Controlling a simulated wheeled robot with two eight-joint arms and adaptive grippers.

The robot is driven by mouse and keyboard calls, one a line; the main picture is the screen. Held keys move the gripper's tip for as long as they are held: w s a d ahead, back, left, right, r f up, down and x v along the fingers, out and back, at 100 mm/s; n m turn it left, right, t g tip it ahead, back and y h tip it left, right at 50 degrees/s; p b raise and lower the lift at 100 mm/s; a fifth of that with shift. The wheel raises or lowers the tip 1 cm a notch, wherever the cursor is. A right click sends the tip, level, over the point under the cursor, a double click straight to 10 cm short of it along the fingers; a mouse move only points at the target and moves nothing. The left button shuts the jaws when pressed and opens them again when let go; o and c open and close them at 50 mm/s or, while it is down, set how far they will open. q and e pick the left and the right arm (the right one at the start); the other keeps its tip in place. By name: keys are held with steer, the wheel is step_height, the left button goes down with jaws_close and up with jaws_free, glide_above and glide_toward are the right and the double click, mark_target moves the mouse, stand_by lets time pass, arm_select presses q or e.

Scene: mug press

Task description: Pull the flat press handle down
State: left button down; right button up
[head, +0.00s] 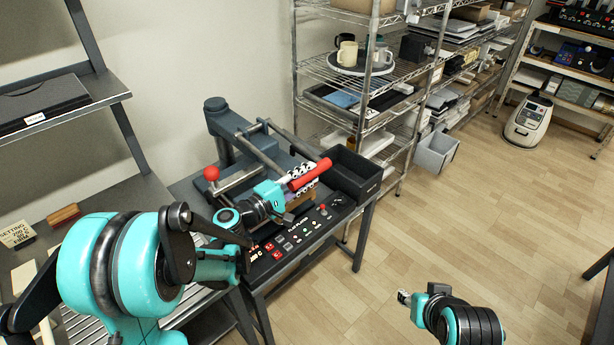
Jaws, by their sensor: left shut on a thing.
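The mug press (217,118) stands on a dark table, with a grey post and bars at the back and a control panel in front. Its flat press handle (312,174) is a red grip, lying tilted up to the right. A white mug with black patterns (305,187) shows partly behind and below the red grip. My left gripper (284,185) is at the near left end of the handle and is shut on it; its fingertips are small and partly hidden. My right gripper (404,298) is over the floor at the lower right, away from the press; its jaw opening is unclear.
A red ball knob (211,173) stands left of my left gripper. A black open bin (352,175) sits at the press's right. A wire shelf (335,75) with mugs and trays stands behind.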

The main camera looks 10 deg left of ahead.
arm_select(q)
steer(key=shift+s+f, duration=0.15)
steer(key=shift+f, duration=0.1)
steer(key=c, duration=1.2)
jaws_free()
steer(key=shift+s+a, duration=0.2)
steer(key=shift+a, duration=0.05)
steer(key=v, duration=1.1)
steer(key=shift+s+a, duration=0.1)
steer(key=shift+s, duration=0.05)
